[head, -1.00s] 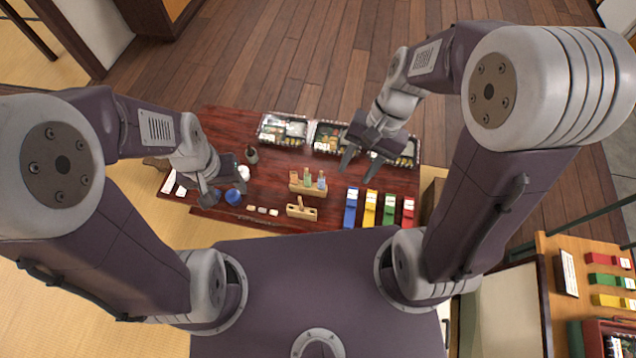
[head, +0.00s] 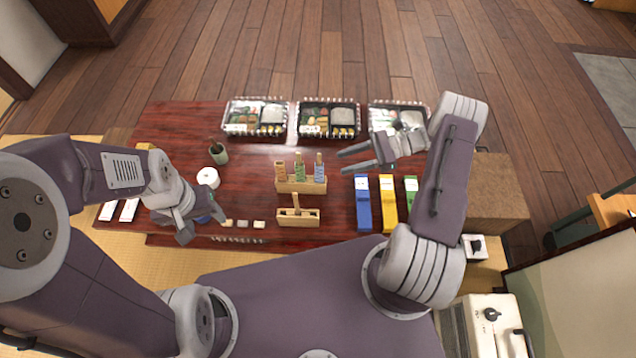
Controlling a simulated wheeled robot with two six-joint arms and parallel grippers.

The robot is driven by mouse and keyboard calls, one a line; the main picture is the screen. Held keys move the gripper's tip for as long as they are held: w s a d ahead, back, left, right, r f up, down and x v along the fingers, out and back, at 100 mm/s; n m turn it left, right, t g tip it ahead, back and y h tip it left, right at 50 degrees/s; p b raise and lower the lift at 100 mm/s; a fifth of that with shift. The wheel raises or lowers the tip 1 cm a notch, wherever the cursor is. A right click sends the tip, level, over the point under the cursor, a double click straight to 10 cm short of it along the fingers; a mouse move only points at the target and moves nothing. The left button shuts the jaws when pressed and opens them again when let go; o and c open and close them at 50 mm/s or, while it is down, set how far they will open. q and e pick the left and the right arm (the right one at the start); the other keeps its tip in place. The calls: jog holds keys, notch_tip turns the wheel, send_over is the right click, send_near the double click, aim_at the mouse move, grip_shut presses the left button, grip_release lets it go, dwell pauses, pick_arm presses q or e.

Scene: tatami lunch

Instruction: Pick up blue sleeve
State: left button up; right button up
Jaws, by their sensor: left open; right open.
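The blue sleeve (head: 363,204) lies on the dark red table (head: 250,180), the leftmost in a row beside a yellow sleeve (head: 388,204) and a green sleeve (head: 411,190). A red sleeve is hidden, probably behind my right arm, and cannot be seen. My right gripper (head: 352,160) is open and empty. Its fingers point left, just beyond the far end of the blue sleeve in the picture, and its height is hard to tell.
Several bento boxes (head: 328,118) stand along the far edge. A wooden rack (head: 301,184) with tagged sticks and a smaller wooden holder (head: 298,217) stand mid-table. A white round item (head: 208,177) and a dark cup (head: 219,154) stand at left. A cardboard-brown box (head: 495,190) is at right.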

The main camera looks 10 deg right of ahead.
aim_at(319, 168)
jog(key=b+x, duration=0.1)
jog(key=x, duration=0.3)
jog(key=b+x, duration=0.2)
jog(key=x, duration=0.2)
jog(key=shift+w+a+f, duration=0.1)
jog(key=shift+w+a, duration=0.15)
jog(key=shift+a, duration=0.25)
grip_shut()
dwell(0.9)
